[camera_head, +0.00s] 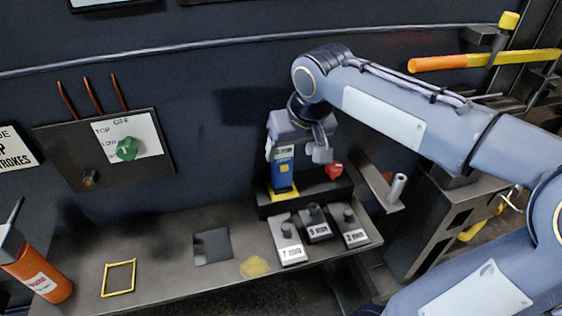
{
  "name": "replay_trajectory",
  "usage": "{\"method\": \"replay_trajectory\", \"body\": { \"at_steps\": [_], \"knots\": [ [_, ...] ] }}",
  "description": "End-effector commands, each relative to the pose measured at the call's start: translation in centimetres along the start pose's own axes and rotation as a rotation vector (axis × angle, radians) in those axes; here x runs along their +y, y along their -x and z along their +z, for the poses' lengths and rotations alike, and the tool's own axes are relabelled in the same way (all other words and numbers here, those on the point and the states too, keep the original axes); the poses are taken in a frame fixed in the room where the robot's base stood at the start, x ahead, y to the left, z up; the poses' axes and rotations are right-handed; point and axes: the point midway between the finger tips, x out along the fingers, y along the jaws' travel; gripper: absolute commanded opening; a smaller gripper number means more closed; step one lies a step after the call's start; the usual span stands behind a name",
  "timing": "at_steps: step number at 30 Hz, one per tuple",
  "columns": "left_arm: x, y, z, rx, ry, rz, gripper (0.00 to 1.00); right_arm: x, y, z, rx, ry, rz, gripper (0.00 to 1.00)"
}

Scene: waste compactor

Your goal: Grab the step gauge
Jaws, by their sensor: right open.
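A blue and yellow upright device with a small display (282,172), which looks like the step gauge, stands at the left end of a black holder (325,190) on the bench. My right gripper (300,153) is open, pointing down at the device's top. One finger shows to the right of the device; the other is partly hidden near its upper left side. I cannot tell whether the fingers touch it. A red knob-like piece (334,171) stands farther right in the holder. My left gripper is not in view.
Grey labelled blocks with black knobs (288,240) sit before the holder. The bench (170,273) also bears a yellow frame (118,278), a dark square plate (212,246), a yellow patch (254,267) and an orange bottle (38,272). A control panel (105,150) is on the wall.

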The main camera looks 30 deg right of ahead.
Motion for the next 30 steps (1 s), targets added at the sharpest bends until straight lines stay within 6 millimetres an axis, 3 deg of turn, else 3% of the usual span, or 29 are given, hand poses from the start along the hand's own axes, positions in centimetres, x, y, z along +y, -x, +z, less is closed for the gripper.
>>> {"method": "replay_trajectory", "body": {
  "at_steps": [1, 3, 6, 24, 30],
  "knots": [
    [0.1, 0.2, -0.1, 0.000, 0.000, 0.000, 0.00, -0.4, 0.2, -1.8, 0.003, -0.001, 0.026, 0.69],
    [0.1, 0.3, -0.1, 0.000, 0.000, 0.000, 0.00, -0.5, 0.3, -3.3, 0.009, -0.010, 0.055, 0.69],
    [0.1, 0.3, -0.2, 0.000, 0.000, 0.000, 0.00, -0.6, 0.2, -4.4, 0.013, -0.019, 0.079, 0.69],
    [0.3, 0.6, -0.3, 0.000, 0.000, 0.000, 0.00, 0.2, -6.9, -4.0, 0.013, -0.022, 0.084, 0.69],
    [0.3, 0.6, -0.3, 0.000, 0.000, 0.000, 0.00, 0.3, -7.5, -4.0, 0.016, -0.022, 0.083, 0.69]
  ]
}}
